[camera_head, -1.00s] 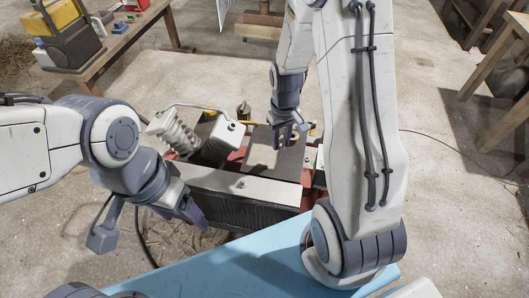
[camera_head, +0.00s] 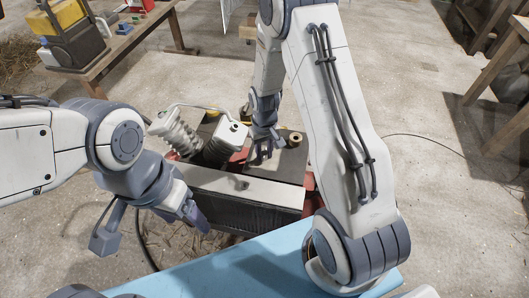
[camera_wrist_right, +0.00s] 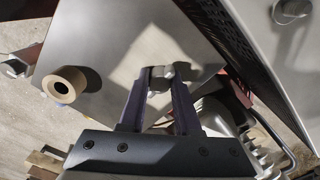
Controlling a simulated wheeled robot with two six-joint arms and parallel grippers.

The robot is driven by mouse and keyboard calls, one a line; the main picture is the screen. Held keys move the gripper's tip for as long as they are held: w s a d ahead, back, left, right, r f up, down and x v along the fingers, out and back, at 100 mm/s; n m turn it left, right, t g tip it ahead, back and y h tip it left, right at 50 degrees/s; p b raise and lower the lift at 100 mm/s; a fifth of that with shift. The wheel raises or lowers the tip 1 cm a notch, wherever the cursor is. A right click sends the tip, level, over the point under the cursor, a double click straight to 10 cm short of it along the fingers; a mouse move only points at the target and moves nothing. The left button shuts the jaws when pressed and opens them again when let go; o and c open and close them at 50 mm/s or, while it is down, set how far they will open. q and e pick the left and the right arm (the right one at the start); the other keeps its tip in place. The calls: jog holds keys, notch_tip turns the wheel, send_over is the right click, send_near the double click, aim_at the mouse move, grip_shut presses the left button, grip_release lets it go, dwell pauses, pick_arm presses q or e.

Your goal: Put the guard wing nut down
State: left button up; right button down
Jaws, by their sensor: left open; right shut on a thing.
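I cannot tell whether the nut touches that surface. In the head view my right gripper (camera_head: 262,153) is above the machine's top, and the nut is too small to make out. My left gripper (camera_head: 195,216) is open and empty in front of the machine, by its pale front bar (camera_head: 270,190).
A tan ring-shaped roll (camera_wrist_right: 65,84) stands on the metal top left of the nut; it also shows in the head view (camera_head: 295,138). A blue surface (camera_head: 240,265) lies in front.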

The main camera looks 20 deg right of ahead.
aim_at(264, 153)
jog(key=shift+s+f+b, duration=0.15)
jog(key=shift+f+b, duration=0.2)
jog(key=shift+f, duration=0.3)
jog(key=c, duration=0.6)
grip_release()
jog(key=shift+r+p, duration=0.3)
jog(key=shift+r, duration=0.2)
notch_tip(264, 153, up, 12)
jog(key=p, duration=0.2)
jog(key=s+a+r+n, duration=0.3)
jog(key=s+a+r, duration=0.6)
jog(key=a, duration=0.2)
jog(key=s+a+r+n, duration=0.1)
jog(key=s, duration=0.4)
jog(key=s+a+r+n, duration=0.1)
jog(key=s, duration=0.3)
jog(key=s+a+r+n+y, duration=0.1)
jog(key=s, duration=0.4)
jog(key=shift+s+a+r+n, duration=0.1)
jog(key=shift+s+r+n, duration=0.2)
jog(key=shift+r+n, duration=0.1)
